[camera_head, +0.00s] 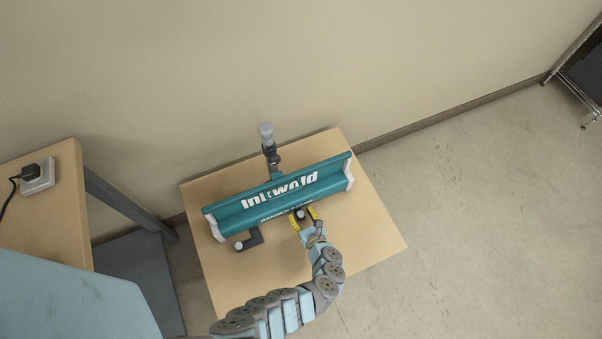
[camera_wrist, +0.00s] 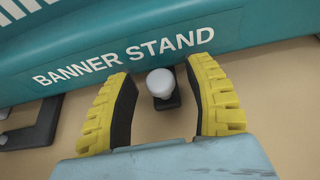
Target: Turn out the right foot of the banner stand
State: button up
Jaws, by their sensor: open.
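The teal banner stand (camera_head: 277,203) lies across a tan board, its lettering facing up. Its right foot (camera_wrist: 168,101) is a short dark piece at the stand's near edge with a pale round knob (camera_wrist: 160,83) on top. Most of this foot is hidden or tucked under the stand. My gripper (camera_head: 304,215) is open, its yellow fingers on either side of the knob; in the wrist view (camera_wrist: 166,82) gaps show on both sides. The left foot (camera_head: 250,239), dark and bent with a pale knob, sticks out from the near edge.
The tan board (camera_head: 375,232) has bare room right of and in front of the stand. A grey-tipped post (camera_head: 266,135) rises behind the stand. A wooden table (camera_head: 45,225) with a plugged socket (camera_head: 38,177) stands left. A wall runs behind; a dark rack (camera_head: 583,75) is far right.

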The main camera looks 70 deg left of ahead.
grip_shut()
jog(key=shift+f, duration=0.1)
